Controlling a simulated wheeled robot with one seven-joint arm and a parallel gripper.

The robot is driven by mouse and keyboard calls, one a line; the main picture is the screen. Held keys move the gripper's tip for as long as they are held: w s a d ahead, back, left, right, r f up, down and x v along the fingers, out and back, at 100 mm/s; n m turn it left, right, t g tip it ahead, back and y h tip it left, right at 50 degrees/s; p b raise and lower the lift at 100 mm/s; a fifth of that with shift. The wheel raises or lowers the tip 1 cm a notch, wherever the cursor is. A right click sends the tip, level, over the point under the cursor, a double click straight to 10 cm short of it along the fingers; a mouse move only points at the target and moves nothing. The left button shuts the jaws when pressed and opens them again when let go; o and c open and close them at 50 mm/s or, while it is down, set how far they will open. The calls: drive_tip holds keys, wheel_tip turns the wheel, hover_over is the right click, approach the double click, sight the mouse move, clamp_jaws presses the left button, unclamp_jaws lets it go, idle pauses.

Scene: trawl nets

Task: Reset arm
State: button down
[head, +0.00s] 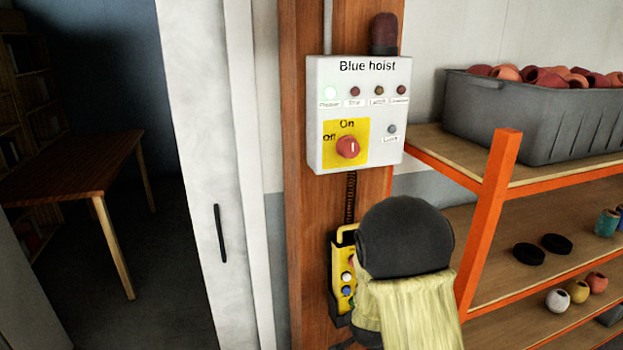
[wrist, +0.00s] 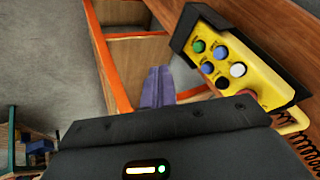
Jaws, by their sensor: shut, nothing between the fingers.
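My arm, with a dark rounded joint and a pale yellow link, stands in front of the wooden post in the head view and hides my gripper there. In the wrist view my gripper (wrist: 158,88) shows as two bluish-grey fingers pressed together, empty. The fingertips are beside a yellow push-button pendant (wrist: 249,84), apart from it as far as I can tell. The pendant sits in a black holder and has green, blue, black and white buttons. It also shows in the head view (head: 343,262), partly hidden by my arm.
A white "Blue hoist" box (head: 318,150) is on the wooden post (head: 299,230), its red knob (head: 347,147) toward On and its Power light lit. Orange-framed shelves (head: 495,190) with a grey crate (head: 540,125) stand close on the right. A doorway opens on the left.

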drive_tip(key=s+r+n+g, duration=0.2)
drive_tip(key=s+r+n, duration=0.2)
drive_tip(key=s, duration=0.5)
drive_tip(key=s+d+r+n+g+y, duration=0.1)
drive_tip(key=s+r+n, duration=0.4)
drive_tip(key=s, duration=0.5)
drive_tip(key=shift+d+r+n+g+y, duration=0.2)
drive_tip(key=shift+d+n+g+y, duration=0.1)
drive_tip(key=shift+g, duration=0.5)
